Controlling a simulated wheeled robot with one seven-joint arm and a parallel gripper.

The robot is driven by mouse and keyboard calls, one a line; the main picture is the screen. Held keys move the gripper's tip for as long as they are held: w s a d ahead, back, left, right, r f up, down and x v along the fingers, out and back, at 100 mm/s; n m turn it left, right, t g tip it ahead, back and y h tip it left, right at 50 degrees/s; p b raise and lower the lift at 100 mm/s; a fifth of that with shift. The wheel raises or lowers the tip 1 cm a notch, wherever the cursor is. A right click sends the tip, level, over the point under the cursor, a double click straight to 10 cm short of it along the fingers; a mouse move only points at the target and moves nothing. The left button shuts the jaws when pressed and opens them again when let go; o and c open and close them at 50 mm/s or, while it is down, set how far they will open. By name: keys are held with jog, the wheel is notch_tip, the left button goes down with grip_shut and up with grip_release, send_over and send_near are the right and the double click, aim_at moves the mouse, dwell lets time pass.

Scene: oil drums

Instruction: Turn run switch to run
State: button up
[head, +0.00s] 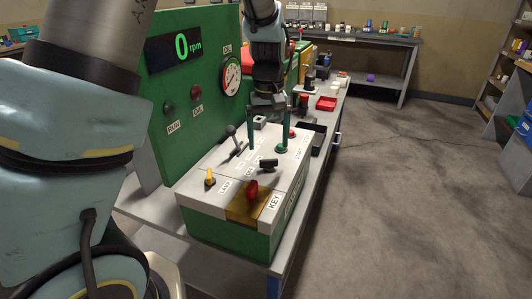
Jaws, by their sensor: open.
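A control box (200,195) with a white top stands on the bench. On its top, a black knob switch (268,164) sits near the middle; its label is too small and partly hidden to read, so I cannot tell its setting. A yellow-tipped toggle (210,179) stands at the near left, and a red key (252,190) on an amber plate sits in front, beside the label KEY. A lever (233,134) leans at the left. My gripper (269,146) is open, pointing down over the box behind the black knob, with its two dark green fingers apart and nothing visible between them.
A green panel (205,55) rises behind the box, with a display (174,50) reading 0 rpm, a gauge (231,76) and two dark lamps. A black tray (314,138) lies beyond. The floor at right is clear.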

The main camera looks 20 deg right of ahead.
aim_at(269, 160)
jog(key=shift+f+p, duration=0.45)
jog(key=shift+f, duration=2.35)
jog(key=shift+c, duration=0.2)
jog(key=c, duration=1.3)
jog(key=shift+c, duration=0.2)
jog(key=shift+m, duration=0.3)
jog(key=m+b, duration=0.1)
jog(key=m, duration=0.4)
jog(key=shift+b, duration=0.3)
jog(key=m, duration=0.6)
jog(key=shift+d+m, duration=0.1)
jog(key=shift+m, duration=0.2)
